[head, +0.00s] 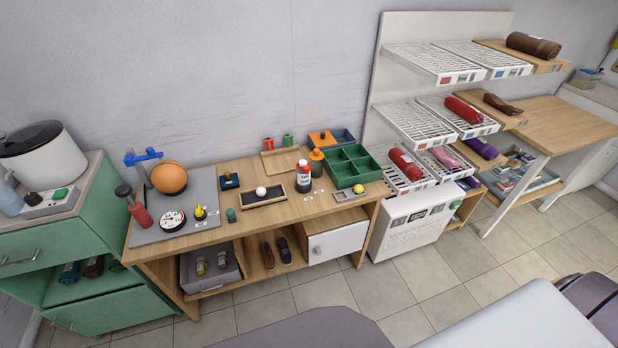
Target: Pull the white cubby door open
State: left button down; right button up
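The white cubby door (340,243) is under the right part of the wooden table (228,212). Neither of my grippers shows in the head view, so nothing of mine is seen near the door.
Left of the door, the open lower shelf holds dark shoes (284,251) and a grey box (210,268). A white machine (408,226) stands close on the right, beyond the table leg. Tiled floor (330,288) in front is clear. Many small items cover the tabletop.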

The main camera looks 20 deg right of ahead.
aim_at(323, 246)
jog(key=z, duration=0.95)
jog(key=l, duration=0.25)
jog(key=k+z, duration=0.05)
